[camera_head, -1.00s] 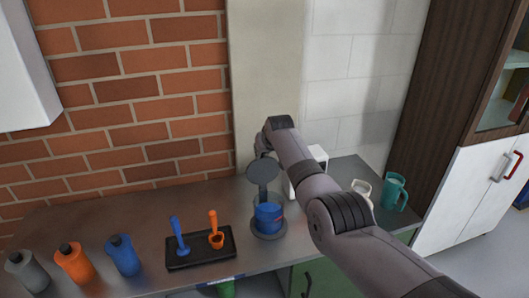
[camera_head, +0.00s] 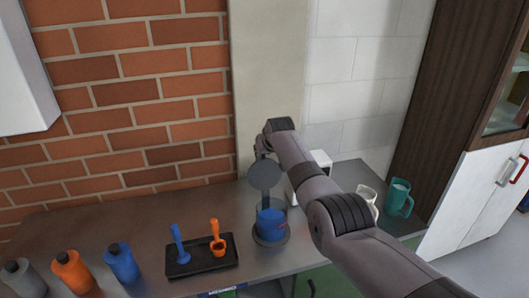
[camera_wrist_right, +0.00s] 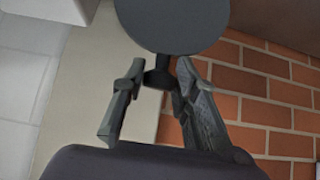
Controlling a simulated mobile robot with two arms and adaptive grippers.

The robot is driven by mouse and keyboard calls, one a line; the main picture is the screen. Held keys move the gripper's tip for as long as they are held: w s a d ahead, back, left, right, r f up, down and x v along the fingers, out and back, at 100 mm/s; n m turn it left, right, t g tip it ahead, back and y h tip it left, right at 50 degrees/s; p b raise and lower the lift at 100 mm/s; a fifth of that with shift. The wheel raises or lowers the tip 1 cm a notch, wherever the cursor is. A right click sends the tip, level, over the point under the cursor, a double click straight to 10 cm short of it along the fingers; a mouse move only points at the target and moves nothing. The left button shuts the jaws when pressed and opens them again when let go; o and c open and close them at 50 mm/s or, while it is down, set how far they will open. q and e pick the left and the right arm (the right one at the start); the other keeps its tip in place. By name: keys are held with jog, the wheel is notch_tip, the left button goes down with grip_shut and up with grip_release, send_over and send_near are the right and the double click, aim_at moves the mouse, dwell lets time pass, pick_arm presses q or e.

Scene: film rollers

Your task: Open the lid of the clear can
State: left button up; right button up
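The clear can (camera_head: 271,223), with blue contents, stands upright on a round grey base on the counter, its top uncovered. Its lid, a dark grey disc (camera_head: 265,174), is in the air above and behind the can, its flat face turned towards the head camera. My right gripper (camera_head: 264,153) is behind the lid and partly hidden. In the right wrist view the lid (camera_wrist_right: 172,22) fills the top, and its dark knob (camera_wrist_right: 158,75) sits between the fingers of my right gripper (camera_wrist_right: 160,68), which look closed on it. My left gripper is not in view.
A black tray (camera_head: 208,268) with a blue scoop (camera_head: 180,247) and an orange scoop (camera_head: 217,242) lies left of the can. Grey, orange and blue bottles stand further left. A white box (camera_head: 320,160), a pale cup (camera_head: 366,195) and a teal mug (camera_head: 399,200) are to the right.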

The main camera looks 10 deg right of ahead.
jog(key=o, duration=0.3)
jog(key=shift+s+a+f, duration=0.1)
jog(key=shift+s+f, duration=0.05)
jog(key=shift+f, duration=0.5)
jog(key=shift+o, duration=0.2)
jog(key=shift+r, duration=0.15)
jog(key=shift+v, duration=0.85)
jog(key=v, duration=1)
jog(key=shift+r, duration=0.35)
